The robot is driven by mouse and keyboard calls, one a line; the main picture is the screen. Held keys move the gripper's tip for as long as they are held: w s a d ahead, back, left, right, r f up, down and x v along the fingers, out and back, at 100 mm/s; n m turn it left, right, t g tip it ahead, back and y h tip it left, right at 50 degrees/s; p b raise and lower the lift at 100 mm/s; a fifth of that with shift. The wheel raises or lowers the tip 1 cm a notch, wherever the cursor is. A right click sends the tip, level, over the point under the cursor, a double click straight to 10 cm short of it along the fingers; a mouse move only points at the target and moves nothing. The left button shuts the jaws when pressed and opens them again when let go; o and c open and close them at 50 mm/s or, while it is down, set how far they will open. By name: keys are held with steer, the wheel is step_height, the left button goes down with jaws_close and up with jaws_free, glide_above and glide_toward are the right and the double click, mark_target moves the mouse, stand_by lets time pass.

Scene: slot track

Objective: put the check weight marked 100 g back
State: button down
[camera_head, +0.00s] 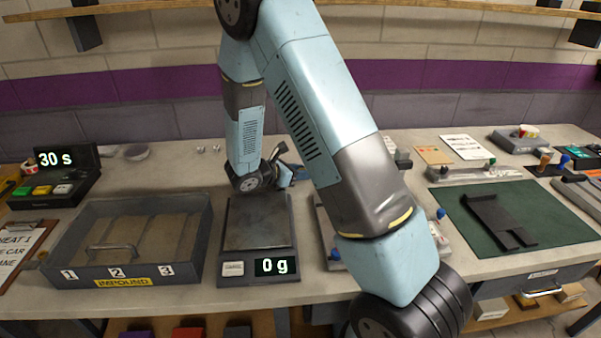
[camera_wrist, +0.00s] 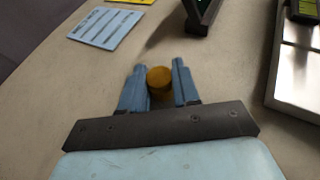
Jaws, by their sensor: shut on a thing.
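In the wrist view a brass-coloured round weight (camera_wrist: 159,78) sits between the two blue fingers of my gripper (camera_wrist: 158,88), which are shut on it. No marking can be read on it. In the head view my gripper (camera_head: 284,168) is over the back of the bench, just behind and right of the scale, partly hidden by my arm; the weight cannot be made out there. The scale (camera_head: 240,212) has a bare plate and its display reads 0 g. I cannot tell whether the weight touches the bench.
A grey box marked IMPOUND (camera_head: 75,268) stands left of the scale, with a timer reading 30 s (camera_head: 62,160) beyond it. A green mat (camera_head: 545,230) lies at the right. In the wrist view a light-blue card (camera_wrist: 105,27) lies nearby; a metal-topped device (camera_wrist: 302,72) is at right.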

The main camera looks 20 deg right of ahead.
steer(key=c, duration=0.8)
jaws_free()
steer(key=v, duration=1.2)
steer(key=s+d+r+m+g+y, duration=0.45)
steer(key=s+d+r+m, duration=0.65)
steer(key=r, duration=0.3)
steer(key=shift+s+a+r+m+t+y, duration=0.1)
steer(key=shift+s+r+m+t+y, duration=0.8)
steer(key=shift+s+r+m+y, duration=1.2)
steer(key=shift+s+a+r+m+t+y, duration=0.1)
steer(key=shift+s+r+m+t+y, duration=0.8)
steer(key=shift+s, duration=2.05)
steer(key=shift+s+a+r+m+t+y, duration=0.1)
steer(key=shift+s+r+m+t+y, duration=0.9)
steer(key=shift+s+r+m, duration=1.35)
steer(key=shift+s+f, duration=0.2)
steer(key=shift+f, duration=0.05)
